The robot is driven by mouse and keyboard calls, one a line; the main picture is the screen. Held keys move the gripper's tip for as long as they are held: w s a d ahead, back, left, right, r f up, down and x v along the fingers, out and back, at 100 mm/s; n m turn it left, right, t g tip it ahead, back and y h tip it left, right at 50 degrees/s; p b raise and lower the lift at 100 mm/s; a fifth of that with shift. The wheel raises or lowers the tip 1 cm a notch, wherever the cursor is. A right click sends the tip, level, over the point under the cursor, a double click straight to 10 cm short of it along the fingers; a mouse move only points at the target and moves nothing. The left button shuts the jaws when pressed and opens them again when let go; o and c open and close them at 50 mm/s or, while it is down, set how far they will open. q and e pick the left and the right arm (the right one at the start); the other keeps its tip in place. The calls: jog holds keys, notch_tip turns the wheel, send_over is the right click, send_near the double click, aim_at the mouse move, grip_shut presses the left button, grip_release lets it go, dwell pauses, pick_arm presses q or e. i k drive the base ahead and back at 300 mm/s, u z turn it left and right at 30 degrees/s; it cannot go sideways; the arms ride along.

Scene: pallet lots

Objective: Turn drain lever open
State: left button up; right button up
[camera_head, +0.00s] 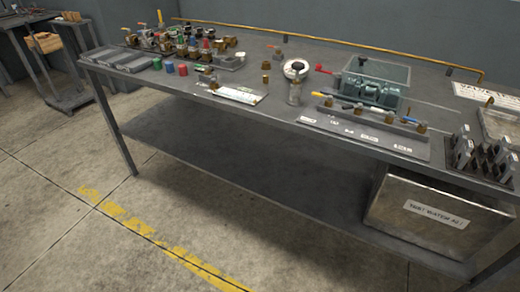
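A long grey workbench (200,103) crosses the view. A clear-walled tank (388,72) with teal parts inside stands at its right half. A small red lever (323,69) sticks out to the left of the tank. A black-and-red fitting (362,61) is at the tank's upper left edge. A row of brass valves (420,127) with yellow and blue handles lies in front of the tank. I cannot tell for sure which handle is the drain lever, or its position. Neither of my grippers shows in the view.
A round white gauge (296,68) stands left of the tank. Several coloured valves (185,45) sit at the back left. Dark upright metal pieces (480,155) stand at the right edge. A metal bin (395,205) sits on the lower shelf. The floor in front is clear.

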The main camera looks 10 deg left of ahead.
aim_at(329, 98)
jog(key=k, duration=1.25)
jog(key=z, duration=0.75)
jog(key=i, duration=1.85)
jog(key=u, duration=0.9)
